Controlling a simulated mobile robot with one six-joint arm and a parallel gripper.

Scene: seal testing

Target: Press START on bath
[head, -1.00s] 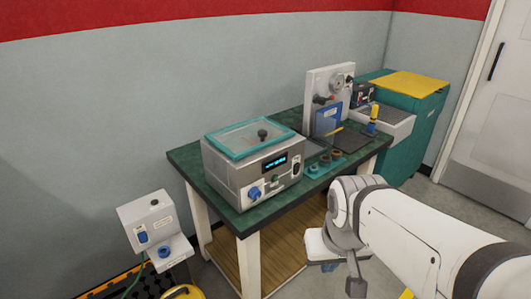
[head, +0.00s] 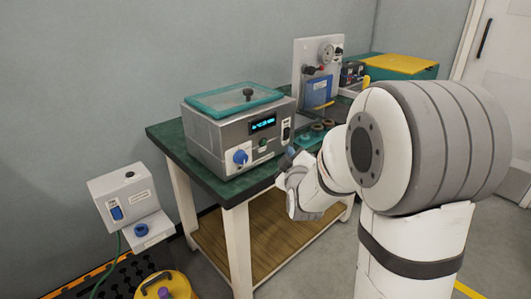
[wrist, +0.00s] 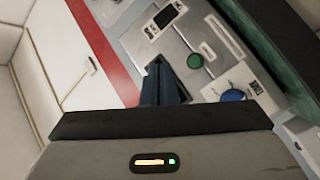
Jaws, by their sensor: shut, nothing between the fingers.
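The bath (head: 215,143) is a grey metal box with a teal-rimmed lid on the green-topped table. Its front has a lit blue display (head: 263,123), a green button (head: 263,142), a blue knob (head: 241,157) and a black switch (head: 286,130). In the wrist view, the green button (wrist: 195,60) lies right of and above my gripper (wrist: 162,85), with the blue knob (wrist: 233,96) further right. The dark fingers are together and empty. In the head view my gripper (head: 290,152) is close in front of the bath's right side; contact cannot be told.
The table (head: 165,133) also carries several small round parts (head: 317,128) and an upright white panel (head: 309,60) with a gauge, right of the bath. A white box with a blue switch (head: 116,212) and a yellow container (head: 160,284) stand at lower left.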

